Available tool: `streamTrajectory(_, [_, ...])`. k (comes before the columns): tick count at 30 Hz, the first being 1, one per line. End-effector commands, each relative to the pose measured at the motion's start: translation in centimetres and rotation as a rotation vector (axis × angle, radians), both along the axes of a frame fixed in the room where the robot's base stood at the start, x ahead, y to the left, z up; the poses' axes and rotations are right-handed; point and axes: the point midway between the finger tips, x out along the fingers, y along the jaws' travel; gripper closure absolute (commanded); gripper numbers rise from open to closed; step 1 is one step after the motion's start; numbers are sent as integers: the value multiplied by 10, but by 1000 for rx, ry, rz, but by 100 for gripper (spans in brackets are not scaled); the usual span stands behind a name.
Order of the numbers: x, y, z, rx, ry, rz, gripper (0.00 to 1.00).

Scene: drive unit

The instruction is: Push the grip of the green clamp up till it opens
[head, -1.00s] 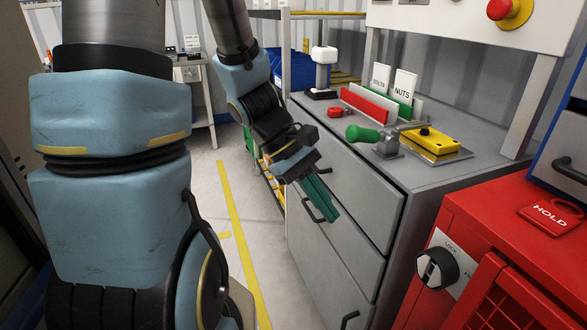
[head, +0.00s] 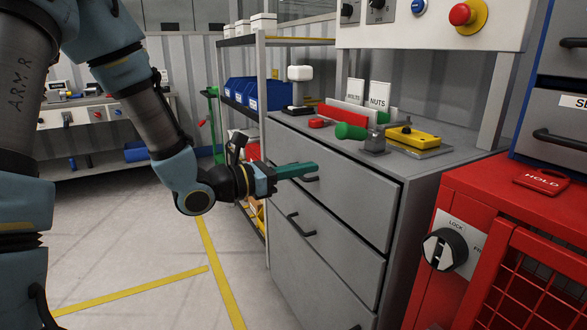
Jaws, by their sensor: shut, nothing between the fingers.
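The green clamp has a green grip (head: 350,131) and a grey metal base (head: 375,146) on top of the grey drawer cabinet. Its grip lies low and points left, with the clamp's arm reaching right to a yellow block (head: 412,137) on a metal plate. My gripper (head: 316,168) has teal fingers, shut and empty. It is in front of the cabinet's upper drawer, below the worktop and to the left of the green grip, apart from it. The fingers point right.
A red round object (head: 318,123), the red and green bins with cards (head: 352,112), and a white-topped post (head: 300,85) stand on the worktop (head: 420,168). Drawer handles (head: 299,224) jut from the cabinet front. A red cabinet (head: 500,215) stands right. Floor at left is clear.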

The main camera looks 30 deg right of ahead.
Motion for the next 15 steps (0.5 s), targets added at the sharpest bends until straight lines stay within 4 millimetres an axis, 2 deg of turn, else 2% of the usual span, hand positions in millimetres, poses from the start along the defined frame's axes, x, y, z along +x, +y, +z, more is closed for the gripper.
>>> streamTrajectory(3, [-3,-26,0,0,0,-4,100])
streamTrajectory(9, [-5,-64,1,0,-1,-3,100])
streamTrajectory(12, [-4,-65,21,0,-4,0,100])
streamTrajectory(15, [-4,-68,30,1,-3,0,100])
